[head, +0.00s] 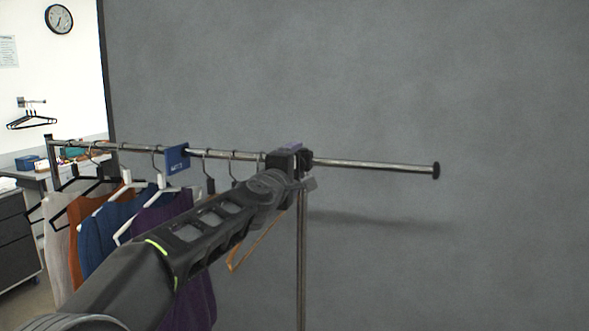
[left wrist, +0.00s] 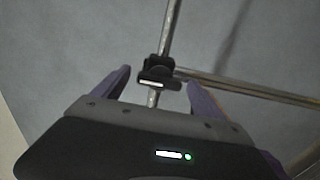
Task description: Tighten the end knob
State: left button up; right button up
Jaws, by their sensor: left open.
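A metal rail (head: 375,165) runs across the head view and ends at the right in a dark round end piece (head: 436,170). A black fitting (head: 306,157) joins the rail to an upright post. My left gripper (head: 288,150) is beside this fitting, and my wrist hides part of the rail there. In the left wrist view the black fitting (left wrist: 158,72) lies between and beyond the two purple fingers, which stand apart with nothing held. I cannot tell whether a finger touches it. The rail's end piece is not clear in the wrist view. My right gripper is not in view.
Garments on hangers (head: 120,225) hang along the left of the rail, with a blue sign (head: 177,159) above them. An empty wooden hanger (head: 255,243) hangs behind my forearm. The post (head: 301,260) stands below the fitting. The rail's right stretch is bare before a grey wall (head: 480,80).

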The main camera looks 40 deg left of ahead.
pick_arm(q)
jog(key=shift+s, duration=0.1)
jog(key=v, duration=0.7)
jog(key=shift+s+d, duration=0.15)
jog(key=shift+s, duration=0.15)
